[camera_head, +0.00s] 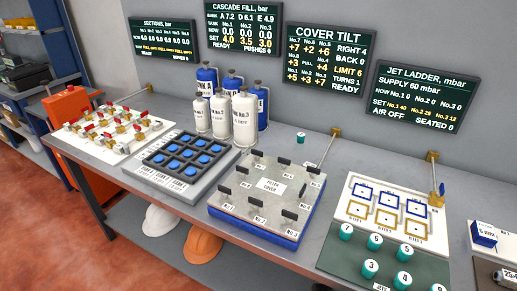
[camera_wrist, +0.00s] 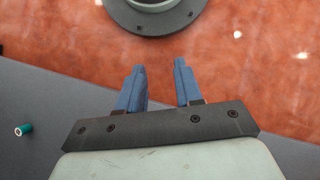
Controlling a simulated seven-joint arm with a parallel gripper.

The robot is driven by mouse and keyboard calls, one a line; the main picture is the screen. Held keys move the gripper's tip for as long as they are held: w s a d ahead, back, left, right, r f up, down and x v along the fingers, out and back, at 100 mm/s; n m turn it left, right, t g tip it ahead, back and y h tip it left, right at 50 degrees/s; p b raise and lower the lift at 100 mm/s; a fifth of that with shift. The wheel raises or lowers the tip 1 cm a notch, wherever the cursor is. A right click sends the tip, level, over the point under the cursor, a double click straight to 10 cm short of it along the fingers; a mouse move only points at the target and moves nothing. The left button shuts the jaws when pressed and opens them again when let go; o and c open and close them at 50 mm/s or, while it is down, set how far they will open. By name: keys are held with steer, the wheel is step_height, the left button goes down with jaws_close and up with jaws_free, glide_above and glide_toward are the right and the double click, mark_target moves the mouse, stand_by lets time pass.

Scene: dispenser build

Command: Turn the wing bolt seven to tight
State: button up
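The grey cover plate (camera_head: 235,211) lies on a blue body (camera_head: 258,234) in the middle of the bench. Several black wing bolts stand around its edge. The number labels are too small to read surely; the back-left wing bolt (camera_head: 241,169) matches No.7's place on the cover tilt screen (camera_head: 328,60). That screen seems to read +7 for No.7, right 4, back 0, limit 6, turns 1, ready. My gripper (camera_wrist: 160,68) shows only in the wrist view, open and empty, with its fingers over the red floor beyond the bench edge. No wing bolt is in that view.
White and blue canisters (camera_head: 219,115) stand behind the cover. A grid of blue buttons (camera_head: 172,163) lies to its left, and a white panel with square frames (camera_head: 363,190) to its right. Numbered teal plugs (camera_head: 346,232) stand at front right.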

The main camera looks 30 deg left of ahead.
steer(key=a+r+n+t+h, duration=0.1)
steer(key=a+r+n, duration=0.15)
steer(key=a, duration=0.75)
steer(key=a+r+n+h, duration=0.15)
steer(key=a+r, duration=0.25)
steer(key=a, duration=0.6)
steer(key=s+a+r+n+t, duration=0.15)
steer(key=s+a+r, duration=0.3)
steer(key=a, duration=0.45)
steer(key=s+a+r+n+t, duration=0.1)
steer(key=s+a+r+n, duration=0.3)
steer(key=a, duration=0.6)
steer(key=w+a+r+m+t+y, duration=0.15)
steer(key=w+a+r+y, duration=0.3)
steer(key=a+r, duration=0.75)
steer(key=w+a+r+t+y, duration=0.25)
steer(key=a+r+y, duration=0.5)
steer(key=r, duration=0.75)
step_height(320, 180, up, 22)
steer(key=n+g+h, duration=0.2)
steer(key=n+h, duration=0.1)
steer(key=n, duration=0.2)
glide_above(258, 151)
steer(key=d, duration=0.5)
steer(key=shift+t, duration=0.25)
steer(key=x, duration=1.3)
steer(key=shift+w+a+f, duration=0.15)
steer(key=shift+a, duration=0.05)
